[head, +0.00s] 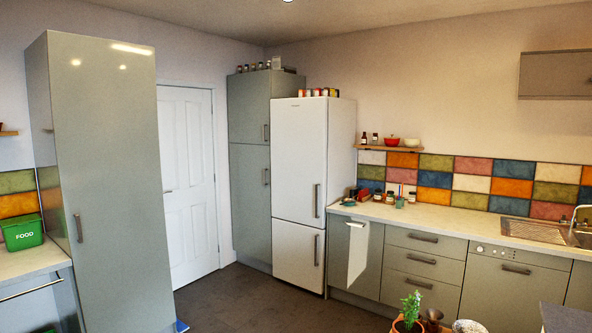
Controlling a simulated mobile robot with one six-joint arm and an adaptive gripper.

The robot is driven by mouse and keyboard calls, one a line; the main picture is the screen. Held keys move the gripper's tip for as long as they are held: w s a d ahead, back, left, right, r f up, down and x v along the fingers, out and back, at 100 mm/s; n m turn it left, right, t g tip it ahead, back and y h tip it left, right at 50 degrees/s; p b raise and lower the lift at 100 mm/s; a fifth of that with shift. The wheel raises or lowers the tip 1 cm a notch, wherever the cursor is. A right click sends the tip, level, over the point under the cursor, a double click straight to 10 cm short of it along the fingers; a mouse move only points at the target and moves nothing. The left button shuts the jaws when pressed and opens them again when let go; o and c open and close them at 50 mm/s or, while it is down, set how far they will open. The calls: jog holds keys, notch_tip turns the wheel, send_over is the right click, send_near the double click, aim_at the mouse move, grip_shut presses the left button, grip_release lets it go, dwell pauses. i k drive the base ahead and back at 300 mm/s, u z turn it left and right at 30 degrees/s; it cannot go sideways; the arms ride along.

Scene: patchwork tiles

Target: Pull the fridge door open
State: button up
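The white fridge (297,150) stands upright in the far corner, at the centre of the head view. Its taller upper door has a vertical handle (317,200) near the right edge. The shorter lower door (296,256) has a similar handle (316,250), also on the right. Both doors look closed and flush with the body. My gripper is not in this view, so its state and its place relative to the fridge are hidden.
A tall grey cabinet (249,180) adjoins the fridge on the left. The counter (440,218) runs right, with a white cloth (358,252) hanging on its cupboard front. A potted plant (409,312) stands at the bottom right. Dark floor (245,300) before the fridge is clear.

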aim_at(298, 125)
jog(key=k, duration=0.65)
jog(key=u, duration=0.2)
jog(key=i, duration=1.5)
jog(key=u, duration=0.25)
jog(key=i, duration=2.9)
jog(key=z, duration=0.2)
jog(key=i, duration=1)
jog(key=z, duration=0.2)
